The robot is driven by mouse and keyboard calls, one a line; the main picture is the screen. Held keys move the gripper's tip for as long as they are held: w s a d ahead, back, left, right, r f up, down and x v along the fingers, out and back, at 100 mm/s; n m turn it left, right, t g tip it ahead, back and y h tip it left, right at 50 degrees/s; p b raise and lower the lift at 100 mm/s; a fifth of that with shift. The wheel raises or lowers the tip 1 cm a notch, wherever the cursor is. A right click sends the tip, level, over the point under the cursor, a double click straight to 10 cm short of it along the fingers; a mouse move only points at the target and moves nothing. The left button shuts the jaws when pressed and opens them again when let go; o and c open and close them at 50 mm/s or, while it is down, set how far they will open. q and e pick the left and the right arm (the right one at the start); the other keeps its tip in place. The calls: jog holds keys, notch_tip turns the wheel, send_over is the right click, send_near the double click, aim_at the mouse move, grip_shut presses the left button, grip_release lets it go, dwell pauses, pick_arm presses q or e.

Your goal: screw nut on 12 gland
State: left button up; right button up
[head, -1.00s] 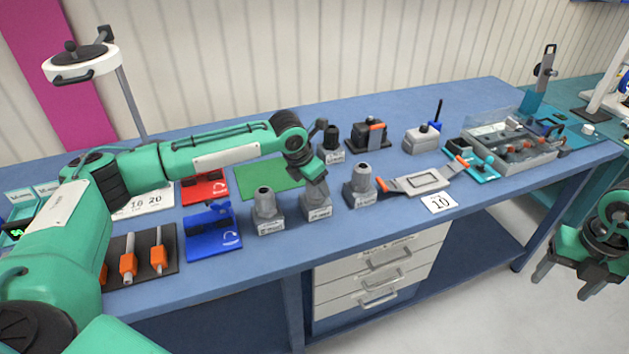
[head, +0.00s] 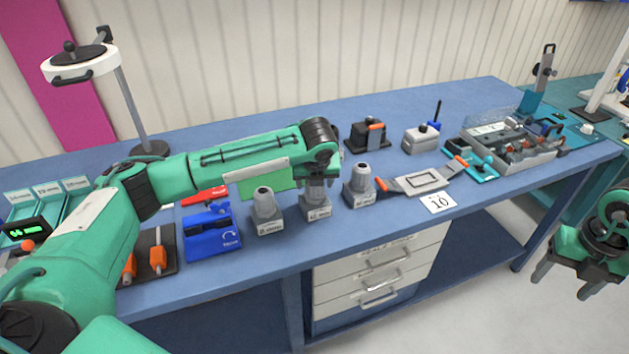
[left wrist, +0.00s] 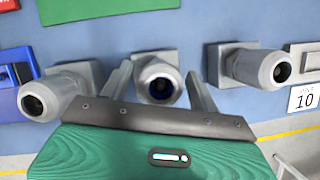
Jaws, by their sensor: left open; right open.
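Three grey glands on square labelled blocks stand in a row near the bench's front edge: a left gland (head: 264,207), a middle gland (head: 315,207) and a right gland (head: 360,187). Their labels are too small to read surely. My left gripper (head: 318,183) is over the middle gland, pointing down. In the left wrist view its open fingers (left wrist: 157,88) stand on either side of the middle gland (left wrist: 158,78), whose dark bore faces the camera. The left gland (left wrist: 48,98) and right gland (left wrist: 258,66) show beside it. My right gripper (head: 577,268) is open and empty, off the bench at the right.
A blue fixture (head: 212,232) stands left of the glands, with a green mat (head: 262,180) behind. A grey tool with orange handles (head: 422,181) and a "10" card (head: 438,203) lie to the right. Drawers (head: 375,275) are below the bench top.

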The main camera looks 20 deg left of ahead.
pick_arm(q)
jog(key=n+g+y, duration=0.1)
jog(key=n, duration=0.4)
jog(key=n+g+y, duration=0.1)
jog(key=n+g, duration=0.1)
jog(key=n, duration=0.3)
jog(key=c, duration=0.9)
jog(key=m+t, duration=0.1)
jog(key=m, duration=0.4)
jog(key=shift+a+t+h, duration=0.1)
jog(key=shift+t+h, duration=0.2)
jog(key=shift+t, duration=0.1)
jog(key=shift+c, duration=0.3)
jog(key=m+t+h, duration=0.1)
jog(key=m, duration=0.4)
jog(key=m+h, duration=0.1)
jog(key=m, duration=0.1)
jog(key=m+h, duration=0.1)
jog(key=m, duration=0.2)
jog(key=shift+t+h, duration=0.3)
jog(key=shift+t, duration=0.1)
jog(key=m+h, duration=0.1)
jog(key=m, duration=0.2)
jog(key=m+h, duration=0.1)
jog(key=m, duration=0.2)
jog(key=shift+g, duration=0.4)
jog(key=o, duration=1)
jog(key=shift+c, duration=0.2)
